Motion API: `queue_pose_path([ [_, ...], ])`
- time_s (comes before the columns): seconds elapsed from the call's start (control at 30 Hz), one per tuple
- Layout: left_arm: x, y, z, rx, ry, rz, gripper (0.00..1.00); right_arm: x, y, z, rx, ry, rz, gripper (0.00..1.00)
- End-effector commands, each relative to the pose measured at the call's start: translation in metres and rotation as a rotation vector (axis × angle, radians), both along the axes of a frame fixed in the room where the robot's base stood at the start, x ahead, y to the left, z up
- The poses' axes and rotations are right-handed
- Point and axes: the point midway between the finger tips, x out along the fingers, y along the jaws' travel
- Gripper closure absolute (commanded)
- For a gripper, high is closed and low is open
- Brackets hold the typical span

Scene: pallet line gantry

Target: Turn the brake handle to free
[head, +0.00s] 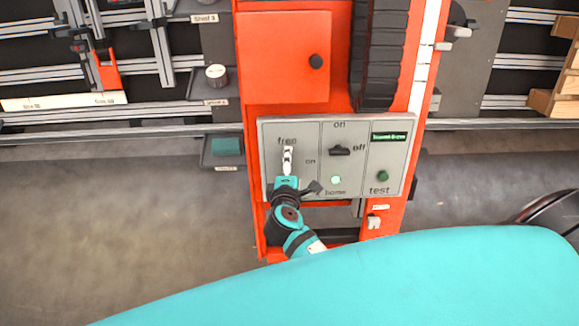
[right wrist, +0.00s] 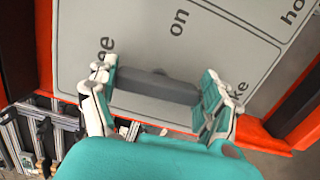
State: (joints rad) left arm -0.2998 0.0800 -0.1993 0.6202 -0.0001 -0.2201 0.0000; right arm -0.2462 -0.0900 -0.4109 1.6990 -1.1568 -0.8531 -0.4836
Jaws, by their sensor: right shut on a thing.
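The grey control panel (head: 300,175) is on the front of the orange column. Its left section has the word "free" at the top. My right gripper (head: 288,168) is at this left section, just below "free", and covers most of what is there. In the right wrist view, the dark grey brake handle (right wrist: 155,86) is a bar that spans between the two fingers of my right gripper (right wrist: 157,80), which is shut on it. The bar lies roughly along the line from "free" to "brake"; both words are partly hidden. My left gripper is not in view.
A black switch (head: 339,150) with "on" and "off" is in the panel's middle section, above a pale lit button (head: 336,180) marked "home". A green "test" button (head: 382,176) is at right. Shelf rails stand behind on both sides. Open floor (head: 110,210) shows at left.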

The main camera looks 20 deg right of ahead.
Motion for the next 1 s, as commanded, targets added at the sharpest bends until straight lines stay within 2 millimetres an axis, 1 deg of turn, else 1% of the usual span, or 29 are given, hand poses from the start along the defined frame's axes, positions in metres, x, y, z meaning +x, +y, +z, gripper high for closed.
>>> queue_pose_path([
  [0.3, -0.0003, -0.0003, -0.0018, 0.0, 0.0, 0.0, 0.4, -0.0001, -0.0007, -0.0003, 0.065, -0.019, -0.037, 0.51],
  [0.73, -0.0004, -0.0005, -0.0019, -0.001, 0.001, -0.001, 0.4, -0.0001, -0.0006, -0.0004, 0.074, -0.022, -0.042, 0.51],
  [0.77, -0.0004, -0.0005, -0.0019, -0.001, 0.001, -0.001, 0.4, -0.0001, -0.0006, -0.0004, 0.073, -0.021, -0.041, 0.15],
  [0.87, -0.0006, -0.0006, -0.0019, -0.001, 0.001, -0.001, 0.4, -0.0001, -0.0004, -0.0003, 0.072, -0.021, -0.041, 0.02],
  [0.9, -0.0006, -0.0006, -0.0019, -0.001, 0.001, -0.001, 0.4, -0.0001, -0.0004, -0.0003, 0.071, -0.021, -0.04, 0.0],
  [1.0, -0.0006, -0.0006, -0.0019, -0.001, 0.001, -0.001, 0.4, -0.0002, -0.0003, -0.0004, 0.071, -0.02, -0.039, 0.0],
])
